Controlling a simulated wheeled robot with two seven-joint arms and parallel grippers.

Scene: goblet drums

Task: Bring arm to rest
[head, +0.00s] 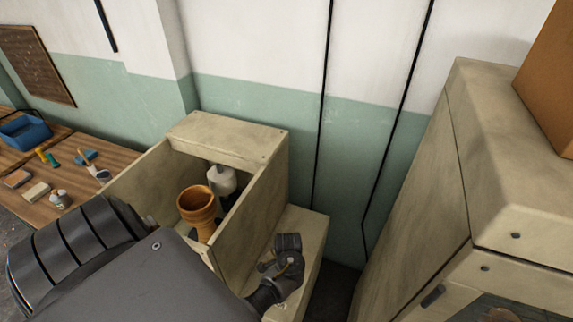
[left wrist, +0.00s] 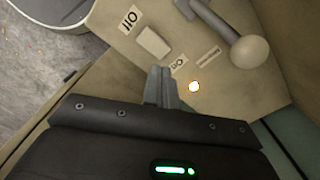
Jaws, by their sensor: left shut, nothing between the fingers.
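My left arm fills the lower left of the head view; its gripper cannot be made out for certain there. In the left wrist view my left gripper (left wrist: 160,87) is shut and empty, its fingertips in front of a beige panel (left wrist: 120,50). An orange-brown goblet drum (head: 199,203) stands in an open-topped beige box (head: 245,220) beyond the arm. My right gripper is in neither view.
The panel bears labels, a lever with a round beige knob (left wrist: 250,52) and a lit round spot (left wrist: 194,87). A wooden bench (head: 110,155) with a blue bin (head: 25,132) and tools is at left. A tall beige cabinet (head: 425,190) stands at right, carrying a brown box (head: 550,80).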

